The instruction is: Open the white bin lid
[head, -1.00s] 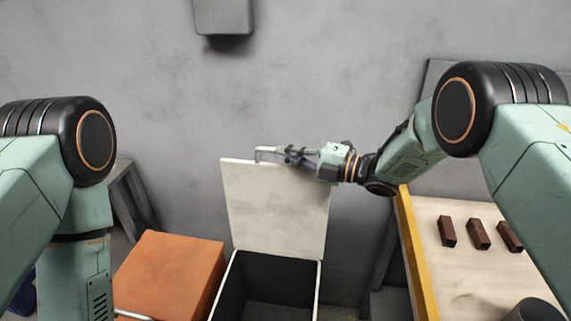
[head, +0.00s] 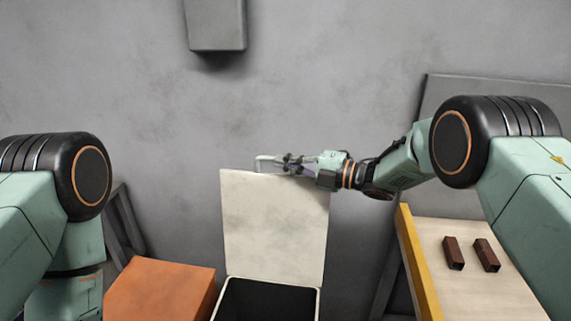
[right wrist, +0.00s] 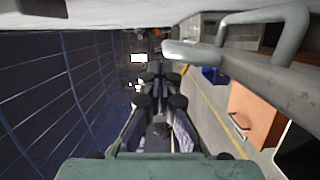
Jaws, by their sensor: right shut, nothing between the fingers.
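The white bin lid (head: 275,225) stands upright, open, at the back of the white bin (head: 268,302), whose dark inside shows. A grey bar handle (head: 263,159) sits at the lid's top edge; a pale grey bar handle also shows close up in the right wrist view (right wrist: 240,38). My right gripper (head: 287,162) is at the lid's top edge, beside the handle. It is shut with nothing between its fingers. Whether it touches the lid cannot be told. My left arm shows at the left, but its gripper is out of view.
An orange box (head: 160,290) stands left of the bin. A pale table (head: 455,285) with a yellow edge (head: 418,262) and dark red-brown blocks (head: 453,253) is at the right. A grey wall is behind, with a grey box (head: 215,25) on it.

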